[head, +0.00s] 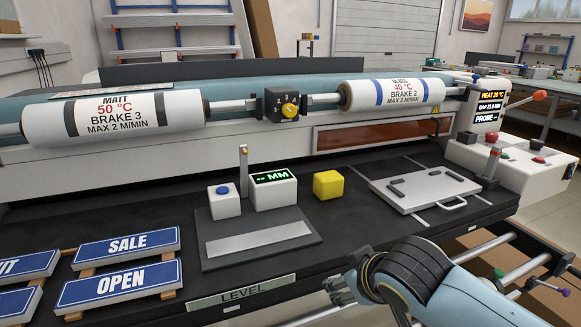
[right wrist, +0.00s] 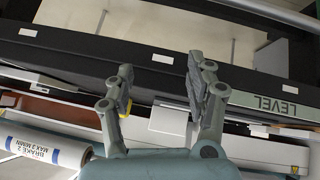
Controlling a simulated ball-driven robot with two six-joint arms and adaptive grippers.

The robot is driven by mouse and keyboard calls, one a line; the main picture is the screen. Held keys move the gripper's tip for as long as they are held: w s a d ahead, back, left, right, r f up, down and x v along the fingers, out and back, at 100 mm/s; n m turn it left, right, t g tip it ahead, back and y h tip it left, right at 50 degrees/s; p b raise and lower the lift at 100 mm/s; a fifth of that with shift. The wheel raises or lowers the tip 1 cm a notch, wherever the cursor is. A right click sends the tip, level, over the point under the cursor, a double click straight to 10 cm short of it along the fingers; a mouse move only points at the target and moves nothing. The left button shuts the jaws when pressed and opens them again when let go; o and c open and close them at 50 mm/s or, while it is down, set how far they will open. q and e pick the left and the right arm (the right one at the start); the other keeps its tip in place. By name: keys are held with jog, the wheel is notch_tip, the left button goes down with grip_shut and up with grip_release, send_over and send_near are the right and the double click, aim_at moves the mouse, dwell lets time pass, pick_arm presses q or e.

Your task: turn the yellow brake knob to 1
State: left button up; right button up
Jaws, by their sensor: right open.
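The yellow brake knob (head: 290,111) sits on the front of a small black box (head: 273,100) between the two white rolls in the head view. Numbers ring the knob; 2 and 3 show at its top, and its exact setting is too small to read surely. My right gripper (head: 345,283) is low in the head view, over the bench's front edge, well in front of and below the knob. In the right wrist view its fingers (right wrist: 160,90) are spread and nothing is between them. The knob is not clear in that view. My left gripper is not in view.
Left roll (head: 130,112) reads BRAKE 3, right roll (head: 395,94) BRAKE 2. On the bench stand a yellow cube (head: 328,185), an MM display (head: 274,188), a blue-button box (head: 224,202) and a white handled plate (head: 425,187). OPEN and SALE signs (head: 128,245) lie left.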

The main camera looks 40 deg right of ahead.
aim_at(291, 110)
jog(key=w+d+r+t, duration=0.1)
jog(key=w+r, duration=0.2)
jog(key=w+d+r+t+h, duration=0.1)
jog(key=w+r, duration=0.2)
jog(key=w+d+r+t, duration=0.1)
jog(key=w+r, duration=0.2)
jog(key=shift+w+d+r+m+t+p, duration=0.3)
jog(key=shift+d+m+t, duration=0.1)
jog(key=w+d+r+t+p, duration=0.15)
jog(key=w+r+t, duration=0.45)
jog(key=w+r, duration=0.6)
jog(key=shift+n, duration=0.5)
jog(key=w, duration=0.2)
jog(key=w+d+r, duration=0.1)
jog(key=w, duration=0.2)
jog(key=w+d+r+p, duration=0.1)
jog(key=w, duration=0.1)
jog(key=shift+w+d, duration=0.15)
jog(key=shift+w, duration=0.25)
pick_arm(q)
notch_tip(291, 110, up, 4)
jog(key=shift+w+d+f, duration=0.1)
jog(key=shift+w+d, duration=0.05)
pick_arm(e)
jog(key=shift+w+d, duration=0.1)
jog(key=shift+w, duration=0.25)
jog(key=shift+c, duration=0.2)
grip_shut()
